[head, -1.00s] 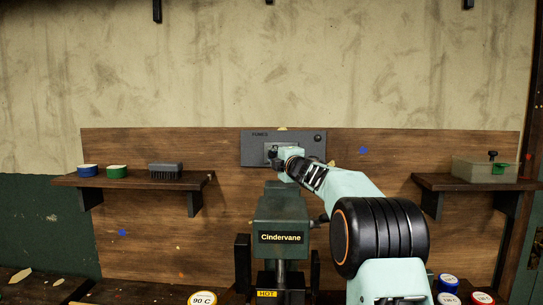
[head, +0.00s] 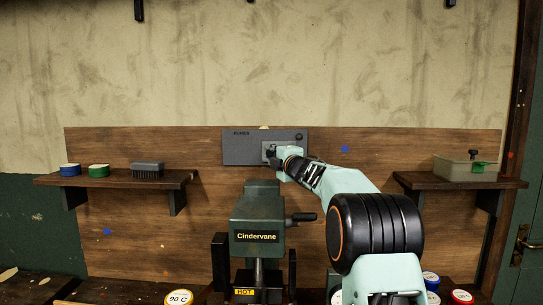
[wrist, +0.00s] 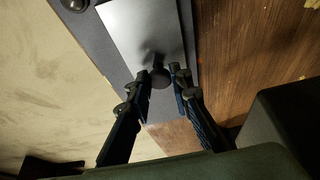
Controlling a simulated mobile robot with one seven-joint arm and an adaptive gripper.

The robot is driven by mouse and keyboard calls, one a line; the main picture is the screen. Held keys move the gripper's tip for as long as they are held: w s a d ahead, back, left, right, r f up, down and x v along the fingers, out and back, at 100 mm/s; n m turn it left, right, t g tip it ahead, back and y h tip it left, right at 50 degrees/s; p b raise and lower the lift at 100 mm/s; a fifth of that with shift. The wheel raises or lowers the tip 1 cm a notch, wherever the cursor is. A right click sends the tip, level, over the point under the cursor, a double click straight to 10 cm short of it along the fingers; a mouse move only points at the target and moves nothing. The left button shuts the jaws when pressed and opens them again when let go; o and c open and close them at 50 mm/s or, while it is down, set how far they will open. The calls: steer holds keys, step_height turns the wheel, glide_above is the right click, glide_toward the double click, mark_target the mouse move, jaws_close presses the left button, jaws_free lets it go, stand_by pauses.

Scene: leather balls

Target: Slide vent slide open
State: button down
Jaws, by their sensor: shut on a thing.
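The grey vent panel (head: 242,150), marked FUMES, is fixed to the wooden backboard. A lighter metal slide plate (wrist: 145,28) lies on it, with a dark round knob (wrist: 160,76) standing out. In the head view the plate sits toward the panel's right side, largely hidden by my gripper (head: 273,153). In the wrist view my gripper (wrist: 161,84) has its dark fingers on both sides of the knob and is shut on it. The opening behind the plate cannot be made out.
The green Cindervane machine (head: 257,215), with a HOT label, stands below the panel, close under my arm. A left shelf (head: 115,178) holds tins and a brush. A right shelf (head: 405,180) holds a lidded box (head: 452,168).

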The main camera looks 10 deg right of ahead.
steer(key=c, duration=1.7)
jaws_free()
steer(key=shift+s+d, duration=0.1)
steer(key=shift+d, duration=0.25)
steer(key=shift+c, duration=0.2)
steer(key=shift+a, duration=0.15)
steer(key=shift+s, duration=0.1)
steer(key=v, duration=1.1)
steer(key=shift+s, duration=0.35)
